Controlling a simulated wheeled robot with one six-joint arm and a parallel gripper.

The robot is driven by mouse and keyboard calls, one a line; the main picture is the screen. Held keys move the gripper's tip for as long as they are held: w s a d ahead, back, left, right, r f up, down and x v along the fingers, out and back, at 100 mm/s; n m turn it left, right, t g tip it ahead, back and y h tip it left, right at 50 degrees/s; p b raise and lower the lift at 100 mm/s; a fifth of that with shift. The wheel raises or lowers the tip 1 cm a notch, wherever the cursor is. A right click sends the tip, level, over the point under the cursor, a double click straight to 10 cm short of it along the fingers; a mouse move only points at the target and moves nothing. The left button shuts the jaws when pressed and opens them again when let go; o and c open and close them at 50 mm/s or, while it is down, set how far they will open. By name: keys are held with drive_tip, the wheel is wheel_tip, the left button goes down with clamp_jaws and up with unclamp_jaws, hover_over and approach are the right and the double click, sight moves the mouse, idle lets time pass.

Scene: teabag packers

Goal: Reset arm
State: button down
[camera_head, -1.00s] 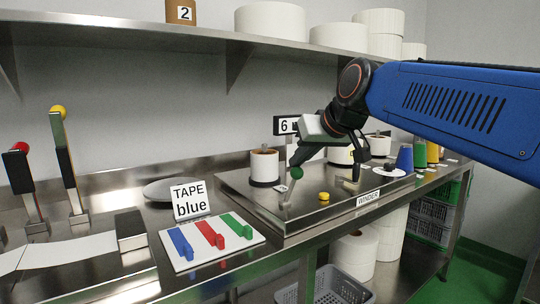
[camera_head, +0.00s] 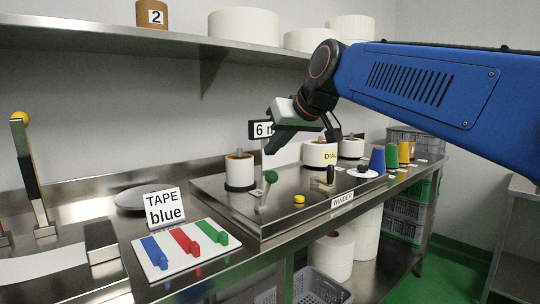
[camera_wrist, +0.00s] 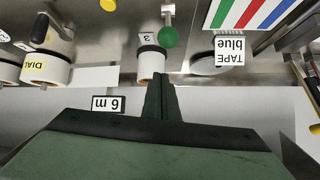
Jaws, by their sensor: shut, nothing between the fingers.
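My gripper (camera_head: 269,149) hangs at the end of my blue arm, above the back of the steel winder platform (camera_head: 225,200) and in front of the "6 m" sign (camera_head: 262,129). Its fingers are shut with nothing between them. In the wrist view the shut green fingers (camera_wrist: 160,80) point toward a white roll (camera_wrist: 151,62), which appears upside down. The gripper is clear of the platform. The green-knobbed lever (camera_head: 270,177) and the yellow button (camera_head: 299,199) stand on the platform below it.
A white board (camera_head: 165,270) with blue, red and green tape pieces lies at the front, by a "TAPE blue" sign (camera_head: 165,207). White rolls (camera_head: 240,170) stand on the platform; coloured cups (camera_head: 391,156) are at right. A shelf (camera_head: 100,38) runs above.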

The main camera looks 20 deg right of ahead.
drive_tip(key=v, duration=0.7)
drive_tip(key=shift+f, duration=0.25)
drive_tip(key=s+f+g, duration=0.1)
drive_tip(key=s+f, duration=0.4)
drive_tip(key=f, duration=0.8)
drive_tip(key=s+d+f+g+h, duration=0.1)
drive_tip(key=s+f, duration=0.5)
drive_tip(key=f, duration=0.7)
drive_tip(key=s+f+m+g+h, duration=0.1)
drive_tip(key=s+f+g, duration=0.2)
drive_tip(key=f, duration=1.1)
drive_tip(key=s, duration=0.3)
drive_tip(key=shift+s+d, duration=0.2)
